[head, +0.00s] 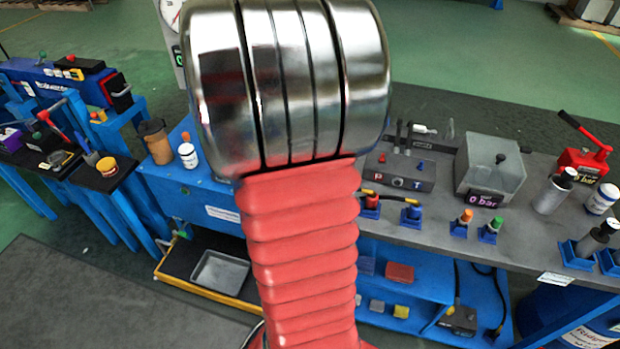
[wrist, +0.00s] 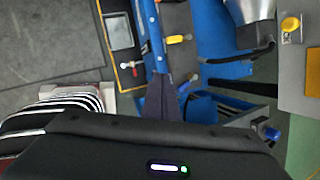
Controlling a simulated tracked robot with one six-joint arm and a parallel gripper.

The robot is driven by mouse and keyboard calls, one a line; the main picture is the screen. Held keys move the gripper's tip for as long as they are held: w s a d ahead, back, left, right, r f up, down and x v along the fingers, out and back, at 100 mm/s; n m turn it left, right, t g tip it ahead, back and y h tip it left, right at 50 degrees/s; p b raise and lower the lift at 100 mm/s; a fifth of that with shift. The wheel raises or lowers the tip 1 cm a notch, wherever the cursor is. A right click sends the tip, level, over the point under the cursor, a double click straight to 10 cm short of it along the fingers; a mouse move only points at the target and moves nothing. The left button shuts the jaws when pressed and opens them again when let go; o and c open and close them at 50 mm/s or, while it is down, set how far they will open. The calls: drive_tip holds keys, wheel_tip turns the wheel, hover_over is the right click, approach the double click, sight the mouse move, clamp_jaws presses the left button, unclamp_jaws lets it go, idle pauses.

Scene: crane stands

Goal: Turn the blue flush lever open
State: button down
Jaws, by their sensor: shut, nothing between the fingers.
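I cannot pick out the blue flush lever with certainty. My gripper (wrist: 177,83) shows as dark tapered fingers, close together and empty, pointing up from my dark wrist housing. The blue knob is to the right of the fingers and apart from them. In the head view my arm fills the middle and hides my gripper and what lies behind it.
In the wrist view a yellow handle (wrist: 179,39) and a yellow knob (wrist: 290,24) are beyond the fingers. In the head view a grey bench (head: 400,210) holds a grey gauge box (head: 490,170) and a red hand pump (head: 585,160). Open floor is at lower left.

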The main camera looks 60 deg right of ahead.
drive_tip(key=w+a+r+n+t+y, duration=0.1)
drive_tip(key=a+r+n, duration=0.3)
drive_tip(key=a+n, duration=0.5)
drive_tip(key=w+a+r+n, duration=0.1)
drive_tip(key=a+r+n, duration=0.4)
drive_tip(key=a+n, duration=0.45)
drive_tip(key=s+a+r+n, duration=0.1)
drive_tip(key=s+a+n, duration=0.2)
drive_tip(key=a+n, duration=0.3)
drive_tip(key=s+a+r+n+y, duration=0.1)
drive_tip(key=s+a+n, duration=0.2)
drive_tip(key=a+n, duration=0.3)
drive_tip(key=s+a+r+n+t+y, duration=0.1)
drive_tip(key=s+a+n, duration=0.2)
drive_tip(key=a+n, duration=0.3)
drive_tip(key=shift+s+a+r+n, duration=0.3)
drive_tip(key=shift+a+r+n, duration=0.1)
drive_tip(key=shift+n, duration=0.05)
